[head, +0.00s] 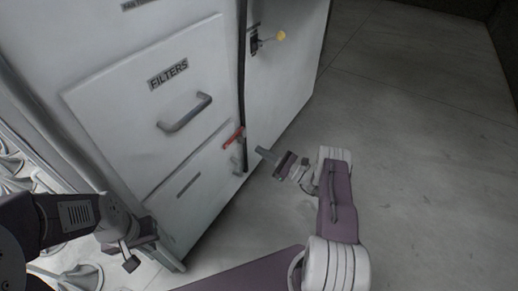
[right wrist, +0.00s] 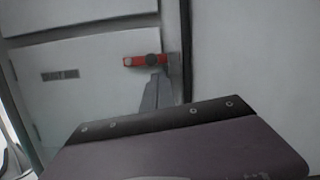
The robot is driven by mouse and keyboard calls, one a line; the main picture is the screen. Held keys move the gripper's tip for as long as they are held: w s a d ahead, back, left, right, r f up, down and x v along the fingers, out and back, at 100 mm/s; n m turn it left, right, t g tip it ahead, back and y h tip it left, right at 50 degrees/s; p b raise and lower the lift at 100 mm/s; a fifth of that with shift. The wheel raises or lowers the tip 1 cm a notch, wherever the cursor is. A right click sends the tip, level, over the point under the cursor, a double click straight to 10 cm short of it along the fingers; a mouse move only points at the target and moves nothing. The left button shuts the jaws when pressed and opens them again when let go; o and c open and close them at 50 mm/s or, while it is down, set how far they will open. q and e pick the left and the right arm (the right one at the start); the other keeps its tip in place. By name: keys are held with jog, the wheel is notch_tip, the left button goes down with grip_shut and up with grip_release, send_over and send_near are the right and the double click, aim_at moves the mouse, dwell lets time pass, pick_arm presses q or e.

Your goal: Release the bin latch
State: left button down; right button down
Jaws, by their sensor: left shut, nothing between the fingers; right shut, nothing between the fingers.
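A red latch lever (head: 233,138) sits on the front edge of the grey-white cabinet, between the lower left panel (head: 205,200) and the right door. My right gripper (head: 262,152) is shut and empty, just right of the lever in the head view. In the right wrist view its fingertips (right wrist: 157,78) are just below the lever; I cannot tell if they touch. My left gripper (head: 131,262) is shut and empty at the lower left, away from the latch.
A drawer labelled FILTERS (head: 150,115) with a bar handle (head: 185,111) is above the lower panel. Open concrete floor (head: 425,150) lies to the right. White-grey objects (head: 80,278) lie lower left.

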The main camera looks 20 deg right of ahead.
jog(key=m+p, duration=0.1)
jog(key=m, duration=0.1)
send_near(235, 146)
jog(key=s+d, duration=0.1)
jog(key=s+d+f, duration=0.1)
jog(key=s, duration=0.1)
jog(key=shift+h, duration=0.3)
jog(key=b+x, duration=0.3)
jog(key=x, duration=0.7)
jog(key=shift+d+r, duration=0.1)
jog(key=shift+r, duration=2.1)
